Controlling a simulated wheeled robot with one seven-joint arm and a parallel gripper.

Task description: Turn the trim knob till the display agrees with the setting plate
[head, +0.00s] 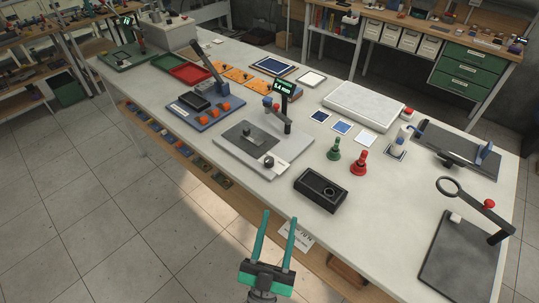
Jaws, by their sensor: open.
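A small display (286,88) with green digits, perhaps 5.4 mm, stands on a post above a grey base plate (290,152) in the middle of the bench. A dark round knob (269,160) with a pale mark sits at the front of that base; it looks like the trim knob. A white plate (297,235) with dark lettering hangs at the bench's front edge, too small to read; I cannot tell if it is the setting plate. My gripper (279,216) is open and empty, its teal fingers pointing up the picture, apart from the knob and in front of the bench.
A blue fixture with orange knobs (207,116) stands left. A dark plate with a ring arm (455,262) is at right. Floor on the left is clear.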

